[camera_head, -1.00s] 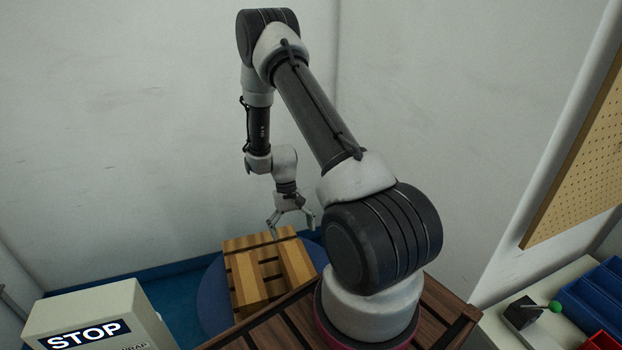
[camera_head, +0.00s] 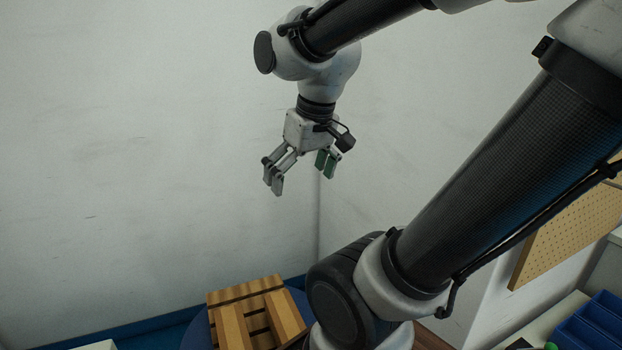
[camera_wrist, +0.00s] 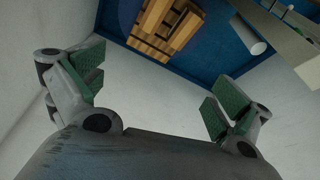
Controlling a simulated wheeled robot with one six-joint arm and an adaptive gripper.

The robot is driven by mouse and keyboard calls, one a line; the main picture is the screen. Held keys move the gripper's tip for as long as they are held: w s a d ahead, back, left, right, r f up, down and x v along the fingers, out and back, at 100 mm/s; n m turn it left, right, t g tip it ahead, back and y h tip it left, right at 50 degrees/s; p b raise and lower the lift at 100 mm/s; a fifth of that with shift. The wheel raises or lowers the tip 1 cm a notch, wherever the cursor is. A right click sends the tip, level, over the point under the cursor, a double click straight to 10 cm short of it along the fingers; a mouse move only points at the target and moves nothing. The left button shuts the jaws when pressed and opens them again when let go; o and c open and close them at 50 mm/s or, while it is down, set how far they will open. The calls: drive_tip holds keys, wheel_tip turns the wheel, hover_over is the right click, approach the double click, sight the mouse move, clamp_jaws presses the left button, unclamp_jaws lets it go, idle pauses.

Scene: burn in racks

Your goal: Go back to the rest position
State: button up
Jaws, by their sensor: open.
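My gripper (camera_head: 301,176) hangs in the air in front of the white wall, fingers pointing down. Its fingers are spread wide with nothing between them. In the wrist view the green finger pads of my gripper (camera_wrist: 153,88) stand far apart and empty. Below it in the head view a wooden pallet (camera_head: 246,292) rests on a round blue base. The pallet (camera_wrist: 150,43) also shows at the top of the wrist view, well away from the fingers. No object is in my grasp.
A tan pegboard (camera_head: 570,232) and blue bins (camera_head: 590,330) stand at the right. The white wall (camera_head: 130,150) is behind my arm, with open air around the gripper. A white cylinder (camera_wrist: 248,34) lies near a light bench edge in the wrist view.

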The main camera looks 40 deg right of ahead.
drive_tip(key=s, duration=0.3)
drive_tip(key=shift+s+r+t, duration=0.3)
drive_tip(key=shift+r+t, duration=0.05)
drive_tip(key=shift+t, duration=0.05)
